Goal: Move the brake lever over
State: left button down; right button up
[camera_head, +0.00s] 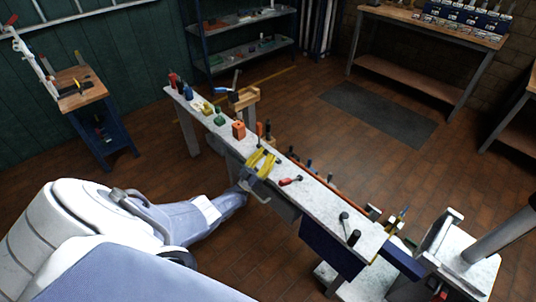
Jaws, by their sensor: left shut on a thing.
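My left arm comes in from the lower left, and my left gripper (256,188) is at the front edge of the long narrow bench, near its middle. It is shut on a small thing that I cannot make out. A part with two yellow bars (264,162) sits right above the gripper at the bench edge. I cannot tell whether it is the brake lever or exactly where the fingers touch. My right gripper is not in view.
The bench (318,197) carries an orange block (239,130), a red-handled tool (289,181) and a dark cylinder (354,238). A wooden box (243,98) stands behind it. Floor behind the bench is largely clear.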

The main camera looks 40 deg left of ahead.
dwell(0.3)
pick_arm(q)
jog(key=c, duration=1.2)
grip_release()
jog(key=shift+c, duration=0.2)
jog(key=s+a+f, duration=0.1)
jog(key=s, duration=0.7)
jog(key=s+a+f, duration=0.2)
jog(key=s, duration=0.5)
jog(key=shift+s, duration=0.4)
jog(key=shift+a, duration=0.1)
